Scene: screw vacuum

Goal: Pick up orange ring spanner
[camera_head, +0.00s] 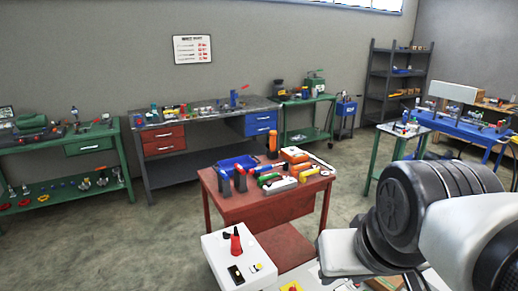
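Several small tools lie on the red table (258,213) in the middle of the head view. I cannot tell which, if any, is the orange ring spanner; the items are too small. My arm fills the lower right of the view. My gripper is not in view, so its state does not show.
A blue bin (237,163) stands on the red table. A grey workbench (208,118) with drawers, green tables and a dark shelf (395,76) stand behind. Open floor lies left of the red table.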

